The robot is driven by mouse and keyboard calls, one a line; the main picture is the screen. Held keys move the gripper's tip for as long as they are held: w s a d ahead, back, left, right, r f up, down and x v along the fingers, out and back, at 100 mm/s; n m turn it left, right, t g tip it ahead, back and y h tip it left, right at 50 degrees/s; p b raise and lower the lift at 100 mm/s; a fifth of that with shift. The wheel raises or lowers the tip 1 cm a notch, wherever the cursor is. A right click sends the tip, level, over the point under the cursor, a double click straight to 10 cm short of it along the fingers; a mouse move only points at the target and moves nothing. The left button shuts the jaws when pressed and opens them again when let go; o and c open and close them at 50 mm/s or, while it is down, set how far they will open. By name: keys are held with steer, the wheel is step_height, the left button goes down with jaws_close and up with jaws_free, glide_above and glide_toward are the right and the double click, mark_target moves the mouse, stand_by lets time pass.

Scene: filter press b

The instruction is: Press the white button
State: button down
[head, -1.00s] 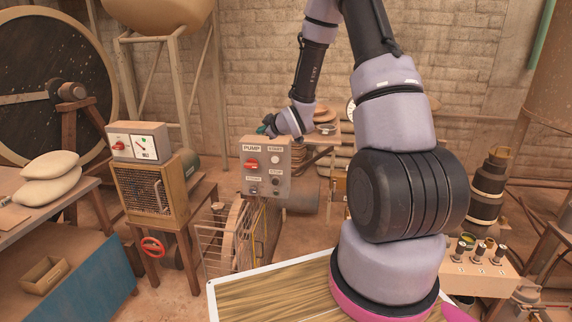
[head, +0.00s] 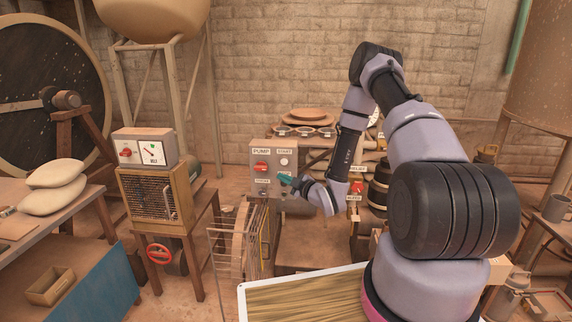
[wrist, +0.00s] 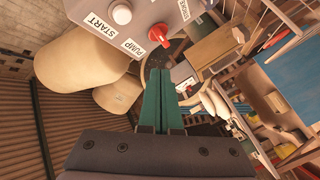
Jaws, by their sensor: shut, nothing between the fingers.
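A grey control panel (head: 302,163) stands at mid-distance in the head view. The white button (head: 284,161) sits on its upper right, under the START label. It shows at the top of the wrist view (wrist: 121,12). A red switch (head: 261,167) is left of it, under the PUMP label; it also shows in the wrist view (wrist: 159,35). My gripper (head: 285,178) has teal fingers and is just below the white button in the head view. In the wrist view its fingers (wrist: 160,92) are together and empty, apart from the button. My gripper hides the panel's lower right.
A wire cage (head: 228,245) stands below the panel. A wooden cabinet (head: 146,203) with a meter box (head: 143,147) is to the left. A relief post with a red knob (head: 357,187) is right of my gripper. Bowls (head: 305,132) stand on a shelf behind.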

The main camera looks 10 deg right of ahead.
mark_target(284, 161)
steer(key=shift+w, duration=0.1)
steer(key=shift+w+d, duration=0.45)
steer(key=shift+w, duration=0.9)
steer(key=shift+w+d, duration=0.45)
steer(key=shift+w, duration=0.95)
steer(key=shift+w+d, duration=0.45)
steer(key=shift+w, duration=0.9)
steer(key=shift+w, duration=0.1)
steer(key=shift+w+d, duration=0.15)
steer(key=shift+w, duration=0.15)
